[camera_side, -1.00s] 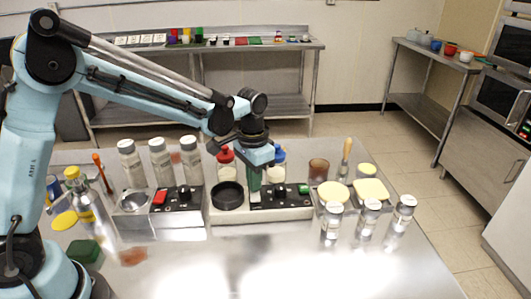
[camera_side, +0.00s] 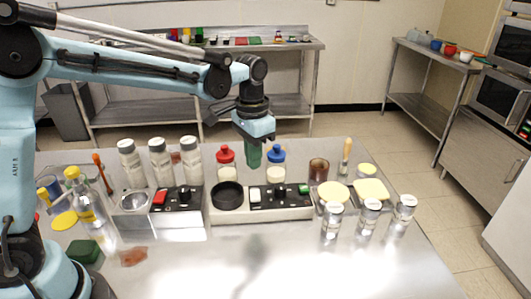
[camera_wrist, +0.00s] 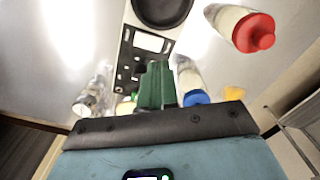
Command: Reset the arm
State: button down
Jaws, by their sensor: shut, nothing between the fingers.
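My gripper (camera_side: 252,166) hangs above the far edge of the control panel (camera_side: 280,198), pointing down. Its green fingers are together with nothing between them. The fingers also show in the wrist view (camera_wrist: 157,86), over the panel. A red-capped bottle (camera_side: 226,158) stands to the left of the fingers and a blue-capped bottle (camera_side: 276,156) to the right in the side view. My fingers appear apart from both bottles.
A black round dish (camera_side: 228,195) sits left of the panel. Several white-capped shakers (camera_side: 160,163) stand at the left, and clear jars (camera_side: 368,220) at the front right. A brown glass (camera_side: 319,170) stands right of the bottles.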

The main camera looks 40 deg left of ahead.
jog(key=shift+s+r, duration=0.1)
jog(key=shift+r, duration=0.15)
jog(key=s+a+r+n+t, duration=0.1)
jog(key=s+a+t, duration=0.1)
jog(key=s, duration=0.5)
jog(key=s+a+r+n+t, duration=0.1)
jog(key=s+a+n+t, duration=0.1)
jog(key=s+t, duration=0.3)
jog(key=shift+s+a, duration=0.25)
jog(key=shift+s, duration=0.9)
jog(key=c, duration=1.8)
grip_release()
